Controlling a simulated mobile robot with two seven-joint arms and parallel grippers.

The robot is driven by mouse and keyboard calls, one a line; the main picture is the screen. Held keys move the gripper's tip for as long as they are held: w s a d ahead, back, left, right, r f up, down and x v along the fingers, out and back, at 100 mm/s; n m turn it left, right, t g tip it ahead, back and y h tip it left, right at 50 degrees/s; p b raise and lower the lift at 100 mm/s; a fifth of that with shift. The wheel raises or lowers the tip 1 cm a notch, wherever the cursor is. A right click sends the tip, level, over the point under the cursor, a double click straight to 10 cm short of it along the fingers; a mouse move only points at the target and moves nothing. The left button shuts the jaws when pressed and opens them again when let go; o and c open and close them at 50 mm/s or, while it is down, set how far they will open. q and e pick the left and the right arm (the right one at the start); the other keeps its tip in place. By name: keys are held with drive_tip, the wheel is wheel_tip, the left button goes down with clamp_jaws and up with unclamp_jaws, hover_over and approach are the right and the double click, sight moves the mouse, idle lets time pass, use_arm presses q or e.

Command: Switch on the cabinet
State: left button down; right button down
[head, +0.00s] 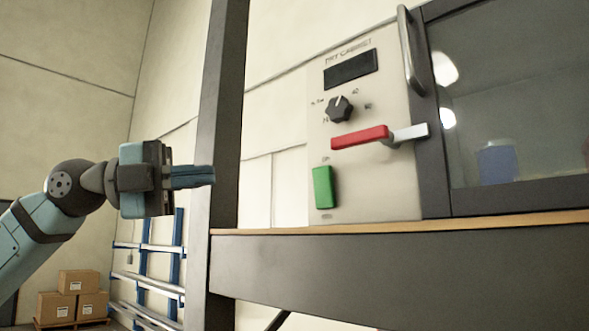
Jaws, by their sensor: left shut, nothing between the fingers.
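The dry cabinet's light control panel (387,184) stands upright at the right of the head view. It carries a dark display (350,69), a black knob (339,109), a lever with a red grip (359,138), and a green rocker switch (323,188) low on its left side. The display looks dark. My left gripper (208,176) is shut and empty, left of the panel and apart from it. Its fingers point right, at about the height of the green switch in the picture. My right gripper is not in view.
A dark upright post (217,130) stands between my left gripper and the panel in the picture. The cabinet rests on a bench with a wooden top (270,230). A glass door with a metal handle (410,50) is at right. Boxes (77,282) and a blue rack (143,272) stand behind.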

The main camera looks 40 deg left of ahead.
use_arm(q)
drive_tip(key=p, duration=0.6)
approach(317, 168)
drive_tip(key=s+d+f+x, duration=0.1)
drive_tip(key=x, duration=0.5)
drive_tip(key=shift+w+a+r, duration=0.3)
drive_tip(key=shift+w+r, duration=0.3)
drive_tip(key=shift+w, duration=0.15)
